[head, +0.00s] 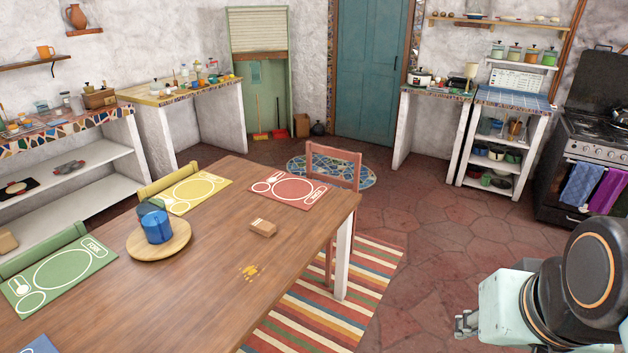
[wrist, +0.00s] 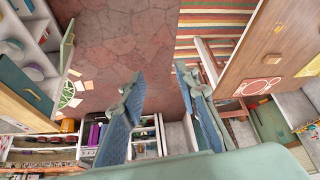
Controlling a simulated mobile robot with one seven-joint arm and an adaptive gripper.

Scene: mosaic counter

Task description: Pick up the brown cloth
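No thing is plainly a brown cloth. A small brown folded or box-like item (head: 263,227) lies on the wooden table (head: 205,265), right of the round wooden board; I cannot tell if it is cloth. My gripper (wrist: 158,76) is open in the wrist view, its two blue-grey fingers apart with nothing between them. In the head view my gripper (head: 464,325) is partly visible at the lower right, off the table's right side, well apart from the brown item.
A round board (head: 160,243) holds a blue mug (head: 156,226). Red (head: 289,191), yellow (head: 190,192) and green (head: 60,272) placemats lie on the table. A chair (head: 333,165) stands at the far end.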

